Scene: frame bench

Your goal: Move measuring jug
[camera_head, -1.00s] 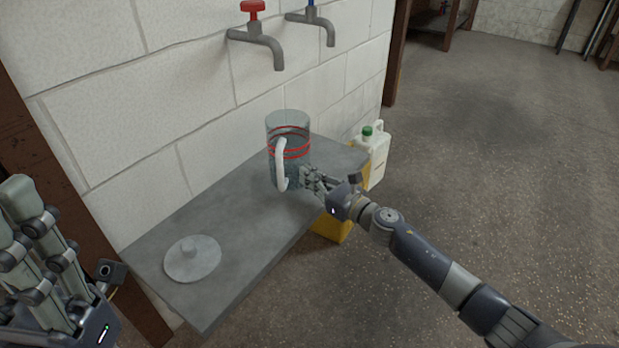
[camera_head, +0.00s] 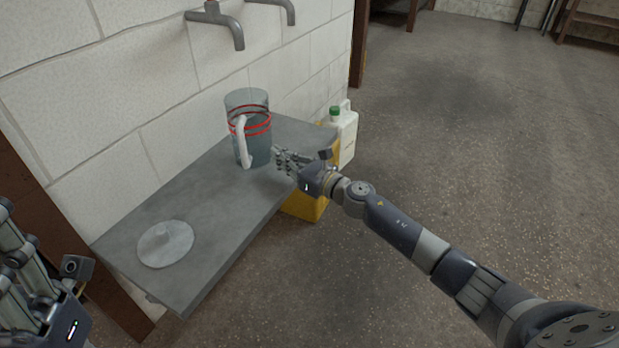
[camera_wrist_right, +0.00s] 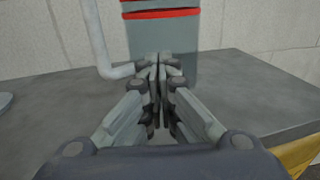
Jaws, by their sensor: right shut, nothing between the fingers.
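The measuring jug (camera_head: 259,148) is a clear, greyish cylinder with red bands and a white handle. It stands upright on the grey shelf (camera_head: 212,195), close to the wall. My right gripper (camera_head: 277,160) is shut and empty just right of the jug's lower part, its fingers pointing at it. In the right wrist view the closed fingertips (camera_wrist_right: 158,62) lie in front of the jug (camera_wrist_right: 184,38) and hide part of its lower body; I cannot tell whether they touch it. My left gripper (camera_head: 25,275) is at the left edge, cut off and away from the jug.
A round, pale lid with a knob (camera_head: 165,246) lies on the near part of the shelf. Taps (camera_head: 228,28) stick out of the wall above. A white canister with a green cap (camera_head: 346,135) and a yellow container (camera_head: 304,206) stand by the shelf. Open floor lies to the right.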

